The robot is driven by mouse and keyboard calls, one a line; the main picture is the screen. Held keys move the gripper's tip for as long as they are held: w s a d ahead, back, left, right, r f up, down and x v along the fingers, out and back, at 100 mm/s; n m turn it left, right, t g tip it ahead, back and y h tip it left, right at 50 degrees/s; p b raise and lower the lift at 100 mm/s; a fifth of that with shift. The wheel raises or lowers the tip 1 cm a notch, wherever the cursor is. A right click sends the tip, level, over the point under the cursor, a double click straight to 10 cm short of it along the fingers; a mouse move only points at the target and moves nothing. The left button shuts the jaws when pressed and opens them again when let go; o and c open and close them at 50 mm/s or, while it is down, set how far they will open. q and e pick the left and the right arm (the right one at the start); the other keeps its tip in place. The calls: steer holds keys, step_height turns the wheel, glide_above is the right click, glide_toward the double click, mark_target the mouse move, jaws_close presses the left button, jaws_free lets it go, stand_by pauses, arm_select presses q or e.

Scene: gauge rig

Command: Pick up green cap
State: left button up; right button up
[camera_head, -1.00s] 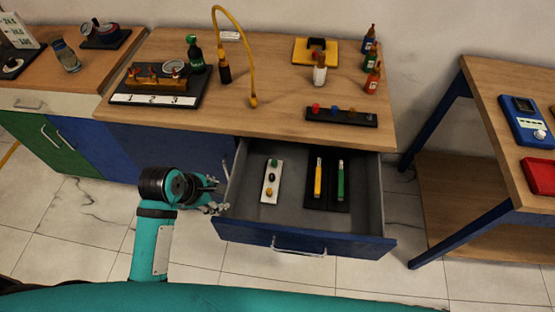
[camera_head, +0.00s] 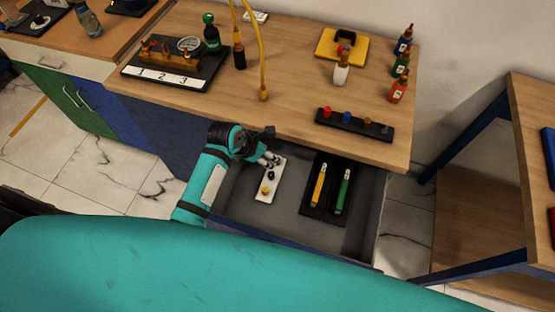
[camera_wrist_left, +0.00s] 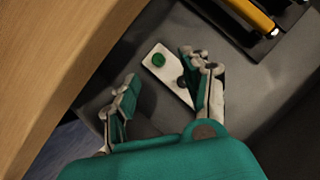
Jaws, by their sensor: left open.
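The green cap (camera_wrist_left: 158,60) sits at one end of a white strip (camera_wrist_left: 153,47) in the open drawer. In the head view, my left gripper (camera_head: 271,160) is over the far end of the white strip (camera_head: 263,198) and hides the green cap. In the wrist view, my left gripper (camera_wrist_left: 157,72) is open and empty, with the cap between and slightly beyond its fingertips. A black cap (camera_head: 271,175) and a yellow cap (camera_head: 265,189) are on the same strip. My right gripper is not in view.
A black tray (camera_head: 328,186) with a yellow-handled tool (camera_head: 319,184) and a green-handled tool (camera_head: 343,191) lies right of the strip in the drawer. The wooden countertop edge (camera_head: 300,139) is just behind the gripper.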

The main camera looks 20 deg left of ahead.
arm_select(q)
steer(key=x, duration=0.3)
steer(key=shift+w+f, duration=0.15)
steer(key=shift+f, duration=0.15)
steer(key=x, duration=0.4)
steer(key=shift+a+f, duration=0.3)
steer(key=shift+f, duration=0.05)
steer(key=shift+w+d+f, duration=0.1)
steer(key=shift+f, duration=0.1)
steer(key=shift+c, duration=0.6)
steer(key=c, duration=0.8)
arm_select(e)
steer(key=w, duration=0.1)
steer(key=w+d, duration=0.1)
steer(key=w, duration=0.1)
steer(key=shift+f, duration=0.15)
